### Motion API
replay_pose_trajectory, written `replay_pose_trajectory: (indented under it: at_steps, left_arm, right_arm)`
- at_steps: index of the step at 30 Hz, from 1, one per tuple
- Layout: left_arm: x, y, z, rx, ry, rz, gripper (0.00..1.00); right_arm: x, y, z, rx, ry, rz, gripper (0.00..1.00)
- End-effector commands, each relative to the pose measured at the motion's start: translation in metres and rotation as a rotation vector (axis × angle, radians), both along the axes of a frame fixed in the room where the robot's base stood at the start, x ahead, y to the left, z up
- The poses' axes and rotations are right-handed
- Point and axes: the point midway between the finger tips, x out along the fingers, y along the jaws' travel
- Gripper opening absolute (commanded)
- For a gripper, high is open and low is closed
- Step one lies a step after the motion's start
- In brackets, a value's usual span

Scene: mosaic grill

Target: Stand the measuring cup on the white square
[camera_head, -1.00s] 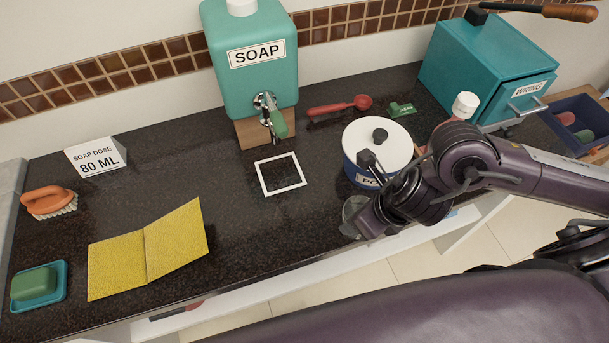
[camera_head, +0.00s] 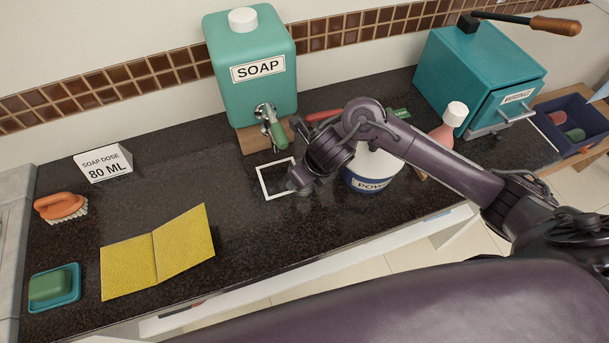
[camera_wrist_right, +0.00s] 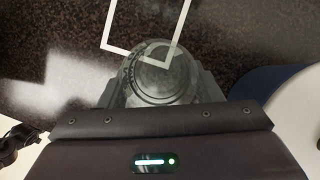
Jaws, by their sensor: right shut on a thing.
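The measuring cup (camera_wrist_right: 152,76) is clear glass, held between the fingers of my right gripper (camera_wrist_right: 158,92), which is shut on it. In the head view my right gripper (camera_head: 300,180) is at the right side of the white square (camera_head: 262,183), an outline on the dark counter. In the wrist view the cup overlaps the near edge of the square outline (camera_wrist_right: 113,25); most of the square lies beyond it. I cannot tell whether the cup's base touches the counter. In the head view the gripper mostly hides the cup. My left gripper is out of view.
The teal soap dispenser (camera_head: 252,95) with its green-handled tap stands behind the square. A white and blue powder tub (camera_head: 370,170) is close right of the gripper, partly behind my arm. A yellow cloth (camera_head: 158,250) lies at front left. Counter left of the square is clear.

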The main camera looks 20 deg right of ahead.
Motion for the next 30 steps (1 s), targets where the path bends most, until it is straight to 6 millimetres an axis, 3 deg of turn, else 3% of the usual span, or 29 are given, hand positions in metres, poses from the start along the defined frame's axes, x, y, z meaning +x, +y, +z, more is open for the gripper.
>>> replay_pose_trajectory:
  at_steps: [3,15,16,20,30]
  left_arm:
    - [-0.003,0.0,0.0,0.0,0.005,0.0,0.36]
    - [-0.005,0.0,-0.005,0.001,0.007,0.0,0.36]
    - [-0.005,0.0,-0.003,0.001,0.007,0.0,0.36]
    - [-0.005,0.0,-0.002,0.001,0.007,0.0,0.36]
    - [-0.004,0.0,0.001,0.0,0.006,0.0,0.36]
  right_arm:
    - [-0.001,0.0,-0.015,0.001,0.004,-0.001,0.38]
    - [0.0,0.0,-0.021,0.0,-0.001,0.0,0.38]
    - [0.0,0.0,-0.02,0.0,-0.001,0.0,0.62]
    - [0.0,0.0,-0.019,0.0,-0.001,0.0,0.79]
    - [0.0,0.0,-0.016,0.002,0.0,-0.001,0.8]
